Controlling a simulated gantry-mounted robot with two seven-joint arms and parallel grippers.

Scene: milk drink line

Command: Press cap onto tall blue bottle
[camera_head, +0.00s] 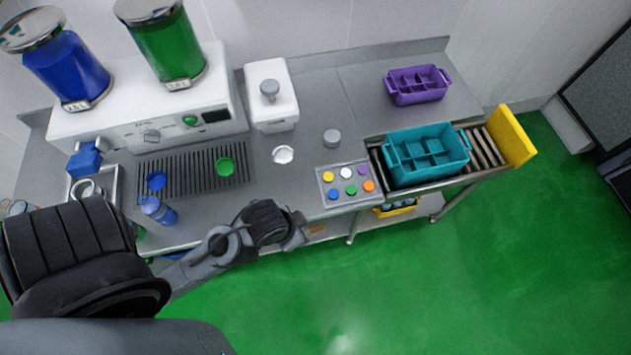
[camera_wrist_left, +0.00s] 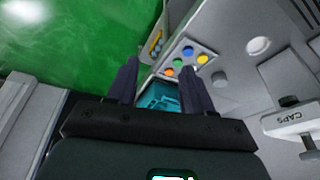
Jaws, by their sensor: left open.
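The tall blue bottle (camera_head: 159,211) stands near the front edge of the counter in the head view, left of my left gripper. Whether it bears a cap is too small to tell. My left gripper (camera_head: 297,228) is at the counter's front edge, apart from the bottle. In the left wrist view its two fingers (camera_wrist_left: 158,92) are spread with nothing between them. A white dispenser (camera_head: 272,112) stands at the back of the counter; in the left wrist view it is labelled CAPS (camera_wrist_left: 300,119). No loose cap can be told for sure. My right gripper is out of view.
A panel of coloured discs (camera_head: 322,181) lies right of a white disc (camera_head: 283,154) and a grey cylinder (camera_head: 332,138). A turquoise crate (camera_head: 428,174) sits on rollers, a purple crate (camera_head: 416,98) behind. A drip grate (camera_head: 195,172) lies behind the bottle.

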